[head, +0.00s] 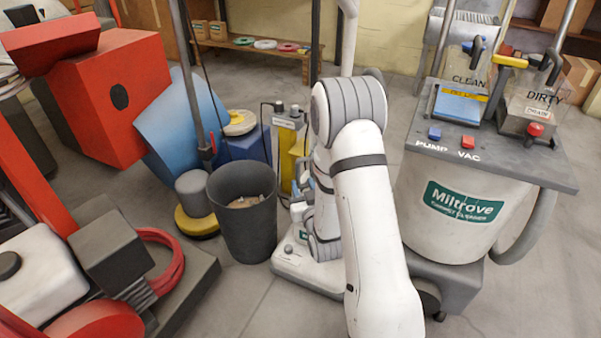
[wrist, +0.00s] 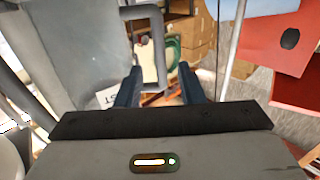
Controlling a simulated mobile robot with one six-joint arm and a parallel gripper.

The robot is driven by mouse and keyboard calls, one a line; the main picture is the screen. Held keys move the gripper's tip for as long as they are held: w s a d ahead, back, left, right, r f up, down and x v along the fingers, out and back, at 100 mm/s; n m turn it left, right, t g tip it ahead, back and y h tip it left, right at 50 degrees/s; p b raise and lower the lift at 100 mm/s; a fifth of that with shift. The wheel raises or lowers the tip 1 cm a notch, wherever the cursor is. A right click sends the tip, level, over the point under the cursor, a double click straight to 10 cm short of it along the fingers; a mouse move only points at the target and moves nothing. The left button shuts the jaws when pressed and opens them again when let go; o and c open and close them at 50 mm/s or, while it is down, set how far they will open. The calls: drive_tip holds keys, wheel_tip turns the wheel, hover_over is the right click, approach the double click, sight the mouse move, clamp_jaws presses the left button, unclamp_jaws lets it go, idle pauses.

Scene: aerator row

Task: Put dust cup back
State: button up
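A grey, see-through cup (wrist: 80,45) fills the upper left of the wrist view. A label ending in "ST" is partly visible at its lower edge, so it looks like the dust cup. Its grey loop handle (wrist: 160,60) reaches down between my fingers. My gripper (wrist: 159,72) is open, one finger on each side of the handle bar with a visible gap to both. In the head view my white arm hides the gripper, and I cannot make out the cup there. A white upright vacuum (head: 300,265) stands on the floor, partly behind my arm.
A dark bin (head: 240,225) with debris stands left of the vacuum. The Miltrove carpet machine (head: 440,240) is close on the right, with clear and dirty tanks. Red machines (head: 115,95) crowd the left. Some floor is free in front of the bin.

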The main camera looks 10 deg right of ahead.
drive_tip(key=s+r+g, duration=0.4)
drive_tip(key=s+g, duration=0.1)
drive_tip(key=s, duration=0.5)
drive_tip(key=s+d+r+g, duration=0.1)
drive_tip(key=s+r+g, duration=0.3)
drive_tip(key=s, duration=0.6)
drive_tip(key=s+r+g+h, duration=0.1)
drive_tip(key=s+r+g, duration=0.3)
drive_tip(key=s+g, duration=0.4)
drive_tip(key=shift+s+d+r+m, duration=0.15)
drive_tip(key=shift+s+r+m, duration=0.25)
drive_tip(key=shift+s, duration=0.6)
